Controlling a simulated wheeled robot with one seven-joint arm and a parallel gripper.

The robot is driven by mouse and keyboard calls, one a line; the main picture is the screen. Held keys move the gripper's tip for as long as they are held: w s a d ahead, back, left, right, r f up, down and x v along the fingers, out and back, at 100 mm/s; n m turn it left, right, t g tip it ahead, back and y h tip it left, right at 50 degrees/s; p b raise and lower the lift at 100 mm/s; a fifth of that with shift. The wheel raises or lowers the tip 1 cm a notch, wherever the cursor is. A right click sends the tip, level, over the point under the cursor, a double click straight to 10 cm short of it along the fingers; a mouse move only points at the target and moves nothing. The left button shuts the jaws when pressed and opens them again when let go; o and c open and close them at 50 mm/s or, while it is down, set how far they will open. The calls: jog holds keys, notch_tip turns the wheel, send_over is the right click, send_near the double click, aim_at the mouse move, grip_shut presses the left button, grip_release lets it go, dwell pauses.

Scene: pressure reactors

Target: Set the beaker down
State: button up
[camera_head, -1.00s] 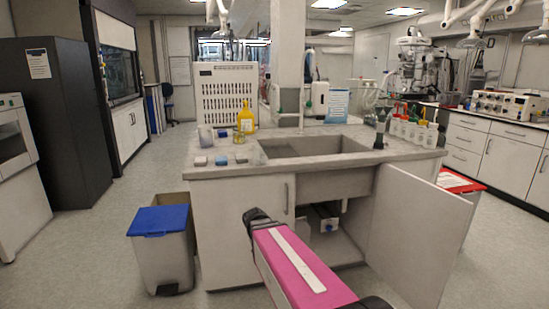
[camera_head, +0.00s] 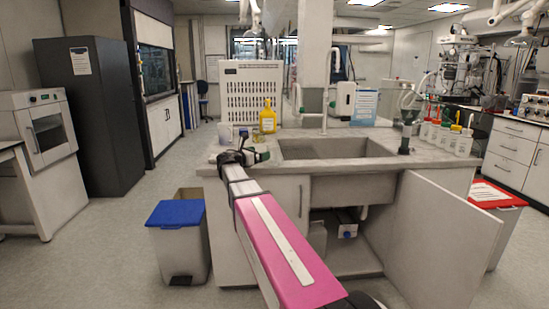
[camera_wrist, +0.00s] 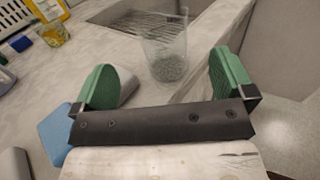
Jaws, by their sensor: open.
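A clear glass beaker (camera_wrist: 165,50) appears upright on the grey counter (camera_wrist: 105,48) beside the sink edge in the wrist view. My gripper (camera_wrist: 160,72) is open, its green finger pads apart to either side of the view. The beaker shows in the gap between them, at and beyond the fingertips, with no pad visibly gripping it. In the head view my gripper (camera_head: 254,156) is over the counter's left front part, left of the sink (camera_head: 335,149). I cannot make out the beaker there; the gripper may hide it.
A yellow bottle (camera_head: 268,120) and small containers stand behind my gripper. A blue box (camera_wrist: 55,132) lies close to the left finger. The sink cabinet door (camera_head: 440,235) hangs open. A blue-lidded bin (camera_head: 176,214) stands left of the cabinet.

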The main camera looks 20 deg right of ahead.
aim_at(274, 155)
jog(key=x, duration=0.4)
jog(key=shift+d, duration=0.15)
jog(key=shift+r+x, duration=0.1)
jog(key=shift+x, duration=1.2)
jog(key=shift+r+x, duration=0.15)
jog(key=shift+x, duration=1.2)
jog(key=c, duration=1.1)
jog(key=shift+r, duration=0.15)
